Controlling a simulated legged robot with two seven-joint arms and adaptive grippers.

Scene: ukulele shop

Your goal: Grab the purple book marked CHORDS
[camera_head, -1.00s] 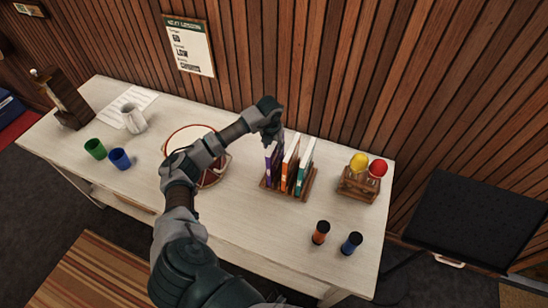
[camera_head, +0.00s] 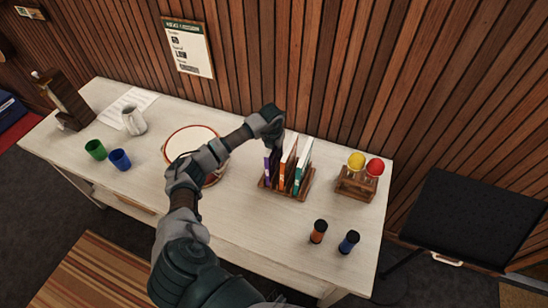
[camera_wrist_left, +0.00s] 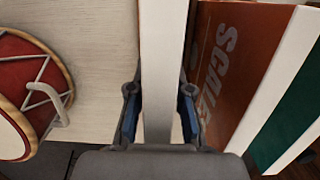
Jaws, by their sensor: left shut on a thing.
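The purple book (camera_head: 267,169) stands upright at the left end of a small wooden book rack (camera_head: 290,194). Its marking cannot be read from here. My left gripper (camera_head: 273,143) is over its top and shut on it. In the left wrist view the fingers of my left gripper (camera_wrist_left: 160,115) are on both sides of a book's pale page edge (camera_wrist_left: 163,60). An orange book marked SCALES (camera_wrist_left: 235,60) stands just to the right, with a green book (camera_wrist_left: 290,120) beyond it. My right gripper is not in view.
A red drum (camera_head: 213,178) lies left of the rack, partly behind my arm. A stand with yellow and red shakers (camera_head: 357,184) is to the right. Orange (camera_head: 318,232) and blue (camera_head: 349,242) cylinders stand in front. The wood-slat wall is close behind.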

